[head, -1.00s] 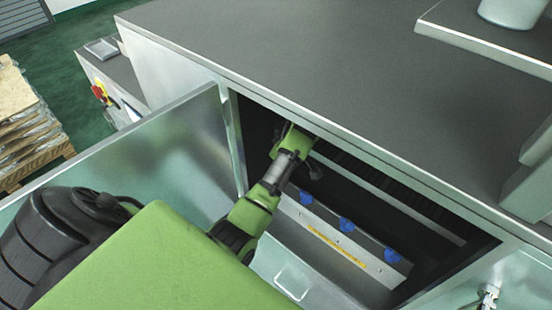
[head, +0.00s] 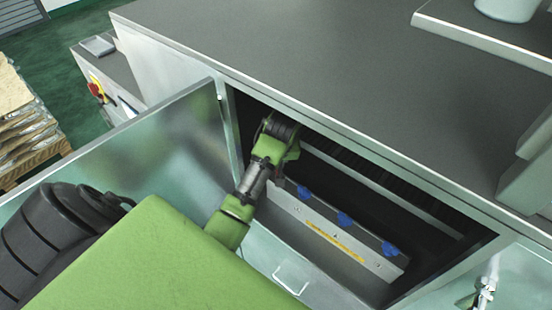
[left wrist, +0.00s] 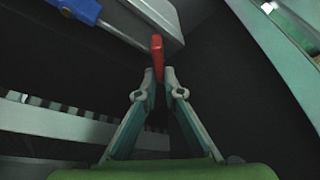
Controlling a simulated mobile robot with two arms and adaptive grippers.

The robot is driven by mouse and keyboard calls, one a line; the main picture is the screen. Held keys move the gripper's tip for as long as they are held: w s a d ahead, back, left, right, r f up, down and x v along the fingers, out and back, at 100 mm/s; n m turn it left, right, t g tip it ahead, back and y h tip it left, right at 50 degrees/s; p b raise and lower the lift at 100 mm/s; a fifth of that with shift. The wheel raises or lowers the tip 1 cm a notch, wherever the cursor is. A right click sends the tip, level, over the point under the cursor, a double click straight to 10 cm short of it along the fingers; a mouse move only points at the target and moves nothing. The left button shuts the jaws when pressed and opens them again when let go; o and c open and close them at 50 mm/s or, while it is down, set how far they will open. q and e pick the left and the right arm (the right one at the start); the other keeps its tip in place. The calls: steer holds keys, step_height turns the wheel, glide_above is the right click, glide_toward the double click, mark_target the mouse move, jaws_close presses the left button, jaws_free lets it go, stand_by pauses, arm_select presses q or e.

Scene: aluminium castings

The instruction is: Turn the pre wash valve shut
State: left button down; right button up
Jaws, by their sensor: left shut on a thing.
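In the left wrist view, a slim red handle (left wrist: 157,56) stands between the fingertips of my left gripper (left wrist: 158,80). The fingers are closed in on its lower end from both sides. I take it for the pre wash valve's handle; no label on it is readable. In the head view my left arm reaches into the open cabinet (head: 225,125), and its fingertips and the red handle are hidden there.
Several blue parts (head: 344,219) sit along a pale bar with a yellow label (head: 335,239) inside the cabinet. One blue part (left wrist: 82,9) shows in the left wrist view. An open door (head: 150,150) stands left of the opening. The grey top (head: 300,70) overhangs it.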

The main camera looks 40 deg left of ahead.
arm_select(q)
steer(key=m, duration=0.2)
steer(key=m+t+h, duration=0.1)
steer(key=m, duration=0.1)
steer(key=shift+w+d+m, duration=0.2)
steer(key=shift+m, duration=0.1)
steer(key=shift+d+m+h, duration=0.2)
steer(key=shift+m+h, duration=0.35)
steer(key=shift+m, duration=0.5)
steer(key=shift+d+m+h, duration=0.15)
steer(key=shift+m+h, duration=0.4)
steer(key=shift+m, duration=0.5)
steer(key=c, duration=2.2)
jaws_free()
steer(key=shift+o, duration=0.2)
